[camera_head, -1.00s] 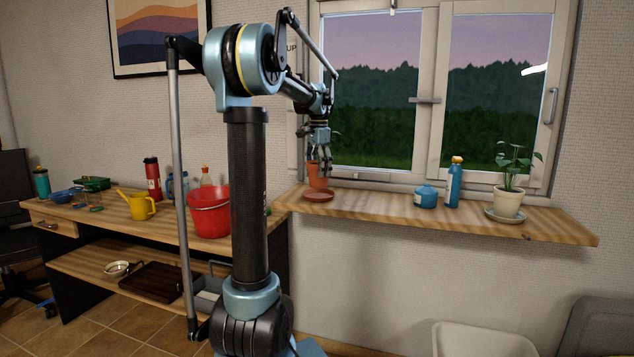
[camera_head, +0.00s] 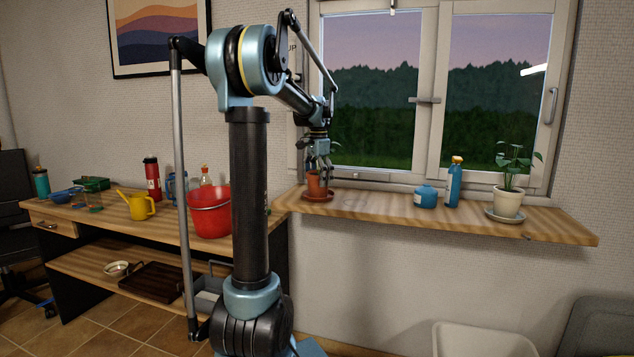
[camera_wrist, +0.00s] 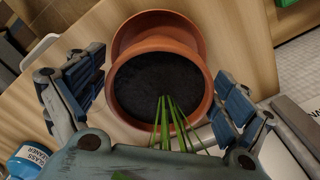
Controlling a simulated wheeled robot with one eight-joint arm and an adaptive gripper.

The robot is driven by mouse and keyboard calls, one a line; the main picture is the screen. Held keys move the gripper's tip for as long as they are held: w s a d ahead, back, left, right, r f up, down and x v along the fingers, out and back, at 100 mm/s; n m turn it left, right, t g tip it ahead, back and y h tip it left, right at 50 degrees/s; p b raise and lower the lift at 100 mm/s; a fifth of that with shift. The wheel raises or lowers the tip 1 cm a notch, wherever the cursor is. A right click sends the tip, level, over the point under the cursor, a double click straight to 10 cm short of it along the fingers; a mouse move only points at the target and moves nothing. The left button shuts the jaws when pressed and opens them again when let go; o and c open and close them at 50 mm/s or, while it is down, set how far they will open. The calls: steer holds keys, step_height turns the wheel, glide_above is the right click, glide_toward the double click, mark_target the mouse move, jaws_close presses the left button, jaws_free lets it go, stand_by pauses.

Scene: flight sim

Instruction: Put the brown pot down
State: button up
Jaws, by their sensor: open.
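The brown pot (camera_head: 317,187) stands on a brown saucer (camera_head: 306,197) at the left end of the wooden windowsill. In the wrist view the pot (camera_wrist: 190,41) holds dark soil with green leaves, and the saucer (camera_wrist: 127,35) shows past its rim. My gripper (camera_head: 320,170) is over the pot from above. In the wrist view my gripper (camera_wrist: 158,98) is open, with one blue-padded finger on each side of the pot. A gap shows at the left finger; at the right finger I cannot tell whether it touches.
On the sill (camera_head: 375,206) stand a blue jar (camera_head: 425,197), a blue bottle (camera_head: 455,182) and a potted plant (camera_head: 508,201) to the right. A red bucket (camera_head: 209,213) and a yellow watering can (camera_head: 139,206) stand on the left table. The window is close behind.

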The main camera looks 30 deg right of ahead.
step_height(320, 180, up, 12)
steer(key=shift+r, duration=0.1)
stand_by(0.6)
steer(key=s+a+f+n, duration=0.3)
steer(key=a+f, duration=0.1)
steer(key=a, duration=0.5)
steer(key=s+a+f+n+t, duration=0.1)
steer(key=s+a+f+n, duration=0.2)
steer(key=a, duration=0.6)
steer(key=s+a+f+n, duration=0.2)
steer(key=a+f+n, duration=0.25)
steer(key=a, duration=0.45)
steer(key=s+a+f+n, duration=0.4)
steer(key=s+a+f, duration=0.2)
steer(key=f, duration=0.5)
steer(key=s+a+f+n+t, duration=0.1)
steer(key=s+a+f+n, duration=0.3)
steer(key=s+a+f, duration=0.3)
step_height(320, 180, down, 4)
steer(key=shift+s+a+r, duration=0.15)
steer(key=shift+s, duration=1)
steer(key=shift+n, duration=0.25)
